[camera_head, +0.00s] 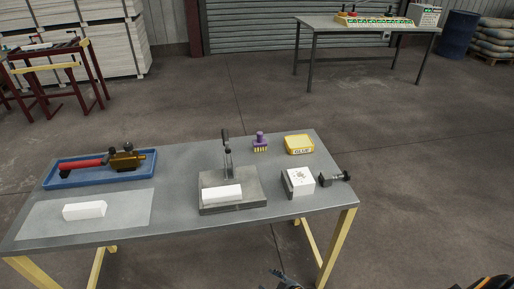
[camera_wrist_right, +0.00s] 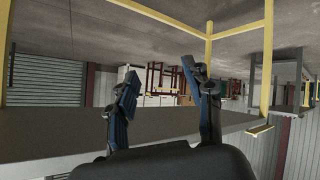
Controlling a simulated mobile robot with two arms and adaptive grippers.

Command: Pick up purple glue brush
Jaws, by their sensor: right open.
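The purple glue brush (camera_head: 260,142) stands upright near the back edge of the grey table, purple handle up and yellowish bristles down. It is left of the yellow glue box (camera_head: 299,144) and apart from it. My right gripper (camera_wrist_right: 160,75) is open in the right wrist view, with nothing between its two dark fingers. The brush is not seen in that view. A dark part of mine (camera_head: 285,281) shows at the bottom edge of the head view, in front of the table and far from the brush. My left gripper cannot be made out.
A grey press fixture (camera_head: 233,203) with an upright lever and a white block stands in front of the brush. A white square block (camera_head: 298,181) and a black clamp (camera_head: 335,179) are at the right. A blue tray (camera_head: 100,180) with tools lies left.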

